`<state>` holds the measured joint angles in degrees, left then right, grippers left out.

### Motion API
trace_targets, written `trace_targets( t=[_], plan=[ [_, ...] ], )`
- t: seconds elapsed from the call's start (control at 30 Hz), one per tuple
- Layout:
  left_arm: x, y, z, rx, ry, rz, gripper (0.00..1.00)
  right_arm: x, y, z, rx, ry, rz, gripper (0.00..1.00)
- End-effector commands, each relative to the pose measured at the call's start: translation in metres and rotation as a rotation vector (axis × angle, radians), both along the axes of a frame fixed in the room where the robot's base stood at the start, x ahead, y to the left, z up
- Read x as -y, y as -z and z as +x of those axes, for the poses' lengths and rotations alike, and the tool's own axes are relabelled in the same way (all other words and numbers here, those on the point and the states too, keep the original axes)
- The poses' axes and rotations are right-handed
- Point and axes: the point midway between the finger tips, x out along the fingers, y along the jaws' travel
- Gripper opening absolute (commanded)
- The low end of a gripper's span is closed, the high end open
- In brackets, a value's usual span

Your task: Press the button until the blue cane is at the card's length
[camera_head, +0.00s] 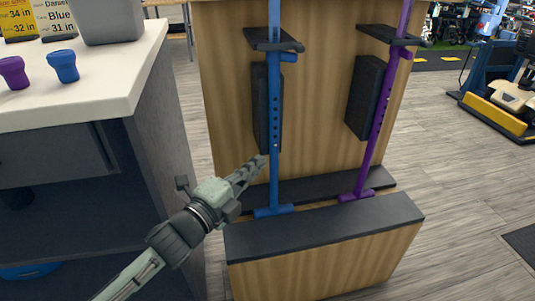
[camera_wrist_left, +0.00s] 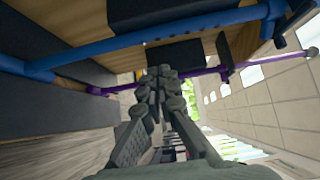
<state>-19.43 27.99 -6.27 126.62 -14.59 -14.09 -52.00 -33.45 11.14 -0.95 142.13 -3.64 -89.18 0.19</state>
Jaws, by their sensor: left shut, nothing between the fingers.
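The blue cane (camera_head: 274,180) stands upright in a wooden rack, its foot on a black ledge and its upper shaft passing a black bracket. Dark holes run down its shaft, with a small pale spot, perhaps the button, near the lowest ones. In the left wrist view the blue cane (camera_wrist_left: 105,45) crosses the top. My right gripper is out of view.
A purple cane (camera_head: 376,135) stands in the rack (camera_head: 225,75), right of the blue one. The white counter (camera_head: 120,70) at left holds a grey bin (camera_head: 110,22), a purple cup (camera_head: 13,72), a blue cup (camera_head: 63,66) and a yellow card (camera_head: 17,22). Open floor lies right.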

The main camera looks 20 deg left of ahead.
Motion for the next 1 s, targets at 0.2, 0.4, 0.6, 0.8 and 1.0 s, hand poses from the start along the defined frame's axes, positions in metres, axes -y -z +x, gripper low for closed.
trace_targets(
  t=[0.2,0.4,0.6,0.8,1.0],
  plan=[
    [-0.006,0.001,-0.032,-0.001,0.001,-0.001,0.0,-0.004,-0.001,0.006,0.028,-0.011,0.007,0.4],
    [-0.009,-0.001,-0.04,0.001,0.001,-0.001,0.0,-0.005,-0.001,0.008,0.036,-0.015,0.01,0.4],
    [-0.008,-0.001,-0.04,0.002,0.001,-0.001,0.0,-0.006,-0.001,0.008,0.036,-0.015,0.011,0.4],
    [-0.008,-0.001,-0.04,0.001,0.001,-0.001,0.0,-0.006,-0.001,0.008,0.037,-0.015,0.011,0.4],
    [-0.008,-0.001,-0.04,0.001,0.001,-0.001,0.0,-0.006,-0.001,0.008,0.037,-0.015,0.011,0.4]
  ],
)
